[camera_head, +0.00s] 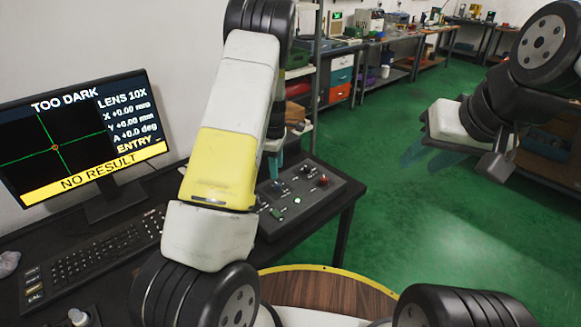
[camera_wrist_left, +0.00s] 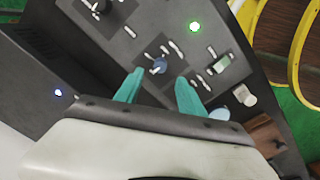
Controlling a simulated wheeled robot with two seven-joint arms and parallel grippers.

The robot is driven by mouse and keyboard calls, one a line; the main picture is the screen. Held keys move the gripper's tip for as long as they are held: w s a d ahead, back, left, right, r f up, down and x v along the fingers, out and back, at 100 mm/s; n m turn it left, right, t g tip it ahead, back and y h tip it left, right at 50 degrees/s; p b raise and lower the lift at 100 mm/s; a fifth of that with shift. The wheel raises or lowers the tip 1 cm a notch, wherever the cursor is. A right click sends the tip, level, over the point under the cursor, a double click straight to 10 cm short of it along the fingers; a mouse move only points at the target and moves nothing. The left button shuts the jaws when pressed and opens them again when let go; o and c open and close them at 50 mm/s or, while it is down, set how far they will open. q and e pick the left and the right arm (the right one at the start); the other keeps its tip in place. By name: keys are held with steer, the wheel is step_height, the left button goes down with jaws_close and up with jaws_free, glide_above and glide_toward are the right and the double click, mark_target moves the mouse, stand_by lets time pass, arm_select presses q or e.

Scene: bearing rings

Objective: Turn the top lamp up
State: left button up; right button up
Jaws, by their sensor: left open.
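The control panel (camera_head: 325,190) lies on the dark desk, with small knobs, switches and a lit green lamp. My left gripper is over the panel, mostly hidden by my arm in the head view. In the left wrist view my left gripper (camera_wrist_left: 158,95) is open, its two teal fingers apart over the panel. A small blue-topped knob (camera_wrist_left: 159,66) shows just beyond the gap between the fingertips, not gripped. Which control is the top lamp's cannot be read. The monitor (camera_head: 80,135) reads TOO DARK and NO RESULT. My right gripper (camera_head: 427,155) hangs over the green floor, fingers apart and empty.
A lit green lamp (camera_wrist_left: 195,27), a green switch (camera_wrist_left: 222,62) and a black knob (camera_wrist_left: 103,8) stand near my left fingers. A keyboard (camera_head: 95,255) lies left of the panel. A round wooden top with a yellow rim (camera_head: 330,268) is in front.

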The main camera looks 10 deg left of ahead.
mark_target(278, 184)
arm_select(q)
step_height(278, 184, down, 7)
steer(key=shift+w+r, duration=0.1)
stand_by(0.3)
jaws_close()
